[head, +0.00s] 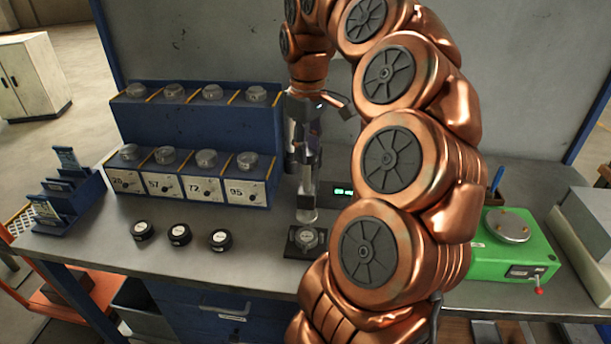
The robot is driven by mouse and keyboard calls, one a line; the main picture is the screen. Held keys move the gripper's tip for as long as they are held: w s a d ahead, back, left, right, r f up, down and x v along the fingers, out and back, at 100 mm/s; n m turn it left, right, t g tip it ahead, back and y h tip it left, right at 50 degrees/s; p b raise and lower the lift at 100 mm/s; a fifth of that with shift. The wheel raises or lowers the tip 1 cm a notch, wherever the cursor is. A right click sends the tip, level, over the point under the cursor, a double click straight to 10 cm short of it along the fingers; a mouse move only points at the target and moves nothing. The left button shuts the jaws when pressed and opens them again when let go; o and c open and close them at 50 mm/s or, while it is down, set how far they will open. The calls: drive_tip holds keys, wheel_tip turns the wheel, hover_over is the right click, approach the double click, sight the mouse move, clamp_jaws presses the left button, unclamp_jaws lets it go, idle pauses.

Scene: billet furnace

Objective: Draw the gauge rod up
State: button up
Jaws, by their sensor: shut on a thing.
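My gripper (301,157), below the copper-coloured arm, points down at the middle of the bench and is shut. An upright grey piece (306,190) hangs directly below the jaws; it looks like the gauge rod, though its upper part is hidden by the gripper. Its lower end is a pale, clear-looking cylinder (307,215). Beneath it is a dark square base (303,252) with a round fitting (306,238). I cannot tell whether the cylinder touches this fitting. A small green-lit display (343,190) stands just right of the rod, partly hidden by my arm.
A blue two-tier rack (200,130) with several lidded, numbered places stands at the back left. Three black round pots (179,235) lie in front of it. A green device (513,250) with a round plate is at right. My arm covers the bench's centre right.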

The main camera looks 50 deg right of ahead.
drive_tip(key=shift+r+p, duration=0.5)
drive_tip(key=shift+r, duration=0.65)
drive_tip(key=o, duration=1)
drive_tip(key=shift+c, duration=0.2)
drive_tip(key=shift+r+p, duration=1.55)
drive_tip(key=shift+r, duration=1.5)
